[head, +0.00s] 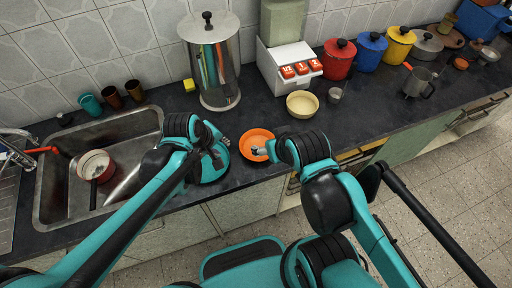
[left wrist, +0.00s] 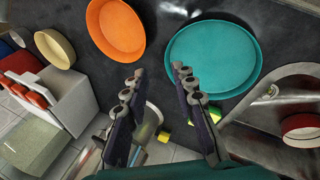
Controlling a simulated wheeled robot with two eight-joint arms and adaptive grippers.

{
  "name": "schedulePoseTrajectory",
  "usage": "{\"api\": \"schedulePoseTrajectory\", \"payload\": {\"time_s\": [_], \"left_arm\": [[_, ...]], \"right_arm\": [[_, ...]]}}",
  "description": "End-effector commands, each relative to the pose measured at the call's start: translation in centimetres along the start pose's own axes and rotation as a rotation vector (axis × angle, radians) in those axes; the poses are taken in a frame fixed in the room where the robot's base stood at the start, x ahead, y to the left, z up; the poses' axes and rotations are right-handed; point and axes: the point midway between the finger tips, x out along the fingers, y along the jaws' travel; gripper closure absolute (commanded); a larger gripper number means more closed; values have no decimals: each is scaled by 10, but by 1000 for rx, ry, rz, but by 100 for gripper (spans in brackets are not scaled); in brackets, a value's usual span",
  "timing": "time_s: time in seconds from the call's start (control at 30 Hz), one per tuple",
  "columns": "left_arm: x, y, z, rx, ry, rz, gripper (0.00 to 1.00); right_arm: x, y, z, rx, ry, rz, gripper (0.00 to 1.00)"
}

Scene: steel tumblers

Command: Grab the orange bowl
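The orange bowl (head: 254,134) sits on the dark counter near its front edge, right of a teal plate (head: 211,178). In the left wrist view the orange bowl (left wrist: 116,28) is at the top left and looks empty. My left gripper (head: 218,156) is over the teal plate, left of the bowl. In the left wrist view its two fingers (left wrist: 158,70) are apart with nothing between them. My right gripper (head: 259,151) is at the bowl's near right rim. My right arm covers part of that rim, and I cannot tell whether the fingers touch it or are open.
A cream bowl (head: 302,112) and a white canister box (head: 288,82) stand behind to the right. A tall steel pot (head: 216,85) stands behind the plate. A sink (head: 130,128) with a red pot (head: 97,160) is at left. Several coloured canisters line the wall at right.

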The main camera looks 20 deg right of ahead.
Motion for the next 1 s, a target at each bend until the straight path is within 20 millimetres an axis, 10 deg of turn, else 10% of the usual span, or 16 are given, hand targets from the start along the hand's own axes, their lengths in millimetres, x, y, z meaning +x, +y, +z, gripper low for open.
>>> {"api": "schedulePoseTrajectory", "payload": {"time_s": [0.27, 1.0], "left_arm": [[58, 36, 39, -124, -101, -16, 73], [138, 29, 57, -135, -107, -18, 73]], "right_arm": [[2, 0, 2, 0, 0, 0, 29], [34, 0, 24, 0, 0, 0, 29]]}}
